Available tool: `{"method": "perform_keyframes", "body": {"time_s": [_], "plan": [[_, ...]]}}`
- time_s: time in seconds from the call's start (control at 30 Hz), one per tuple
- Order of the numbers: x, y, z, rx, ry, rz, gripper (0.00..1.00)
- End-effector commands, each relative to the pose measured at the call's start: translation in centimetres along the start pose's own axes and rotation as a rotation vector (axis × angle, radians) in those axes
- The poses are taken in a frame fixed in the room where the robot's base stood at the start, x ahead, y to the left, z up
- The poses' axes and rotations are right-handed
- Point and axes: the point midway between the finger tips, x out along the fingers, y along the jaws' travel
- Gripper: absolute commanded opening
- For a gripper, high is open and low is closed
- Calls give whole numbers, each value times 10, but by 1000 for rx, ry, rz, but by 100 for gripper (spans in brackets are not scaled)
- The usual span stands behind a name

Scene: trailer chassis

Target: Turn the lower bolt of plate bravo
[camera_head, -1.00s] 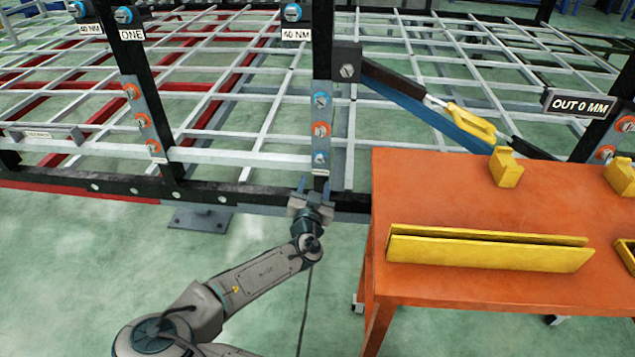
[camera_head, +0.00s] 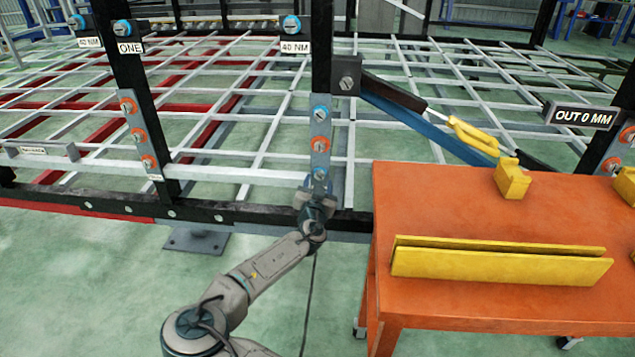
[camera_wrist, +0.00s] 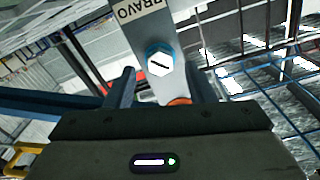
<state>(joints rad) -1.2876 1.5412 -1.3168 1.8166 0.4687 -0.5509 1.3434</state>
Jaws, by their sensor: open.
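Plate bravo (camera_head: 320,128) is a grey upright strip on a black post in the head view. It has a blue-ringed bolt at the top, an orange-ringed one in the middle and the lower blue-ringed bolt (camera_head: 319,173). In the wrist view the plate (camera_wrist: 143,22) carries the label "BRAVO", and the lower bolt (camera_wrist: 159,63) shows a white hex head with a dark slot. My gripper (camera_head: 319,184) is open and empty, just below and in front of that bolt. In the wrist view its fingers (camera_wrist: 160,84) stand either side of the plate; I see no contact.
An orange table (camera_head: 440,205) stands close on the right, with a yellow channel (camera_head: 500,262) and yellow blocks (camera_head: 513,180) on it. A black lower rail (camera_head: 250,212) runs behind my gripper. The floor to the left of my arm is clear.

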Motion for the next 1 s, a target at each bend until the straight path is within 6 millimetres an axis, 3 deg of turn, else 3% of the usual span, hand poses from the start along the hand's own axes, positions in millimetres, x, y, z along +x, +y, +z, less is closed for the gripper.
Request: {"method": "perform_keyframes", "body": {"time_s": [0.2, 0.53, 0.57, 0.7, 1.0], "plan": [[19, 0, 0, 1, 1, 0, 49], [21, 0, 0, 1, 0, 0, 49], [21, 0, 0, 1, 0, 0, 44], [21, 0, 0, 1, 0, 0, 5], [21, -2, 1, -16, 0, -3, 4]]}}
